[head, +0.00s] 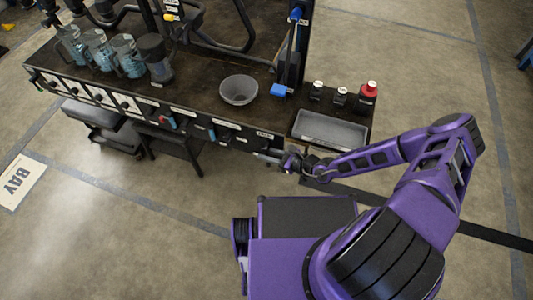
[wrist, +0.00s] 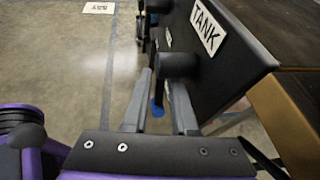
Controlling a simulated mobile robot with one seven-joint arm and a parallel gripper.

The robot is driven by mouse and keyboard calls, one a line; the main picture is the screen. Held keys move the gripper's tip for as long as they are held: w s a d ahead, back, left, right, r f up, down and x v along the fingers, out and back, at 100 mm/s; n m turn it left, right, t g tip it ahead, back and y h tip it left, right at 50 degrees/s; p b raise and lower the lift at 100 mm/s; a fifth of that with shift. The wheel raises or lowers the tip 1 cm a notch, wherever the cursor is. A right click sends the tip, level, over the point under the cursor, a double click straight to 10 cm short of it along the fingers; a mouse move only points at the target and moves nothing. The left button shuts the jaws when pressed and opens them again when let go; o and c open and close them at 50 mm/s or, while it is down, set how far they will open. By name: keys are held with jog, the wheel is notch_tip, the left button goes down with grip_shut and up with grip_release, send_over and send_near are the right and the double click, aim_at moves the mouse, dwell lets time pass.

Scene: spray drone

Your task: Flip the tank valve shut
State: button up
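The tank valve sits on the dark front panel beside the white TANK label (wrist: 208,26) in the wrist view. Its black round body (wrist: 178,65) sticks out from the panel, and a blue lever end (wrist: 157,108) shows below it, between my fingers. My gripper (wrist: 158,90) is open, with one finger on each side of the blue end. I cannot tell whether either finger touches it. In the head view my gripper (head: 268,157) is at the bench's front edge, near its right part, and hides the valve there.
The bench (head: 200,95) carries a grey bowl (head: 239,90), several clear jugs (head: 100,50), small bottles (head: 341,96) and a grey tray (head: 328,130). The floor in front is open.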

jog(key=shift+c, duration=0.2)
grip_shut()
jog(key=shift+f+b, duration=0.35)
jog(key=shift+b, duration=0.45)
jog(key=shift+a+f+t+y+b, duration=0.1)
jog(key=shift+t+y+b, duration=0.2)
jog(key=shift+y+b, duration=0.25)
jog(key=shift+w+a+r+t+y, duration=0.2)
jog(key=shift+r+t+y, duration=0.2)
jog(key=shift+y, duration=0.45)
jog(key=shift+o, duration=0.2)
grip_release()
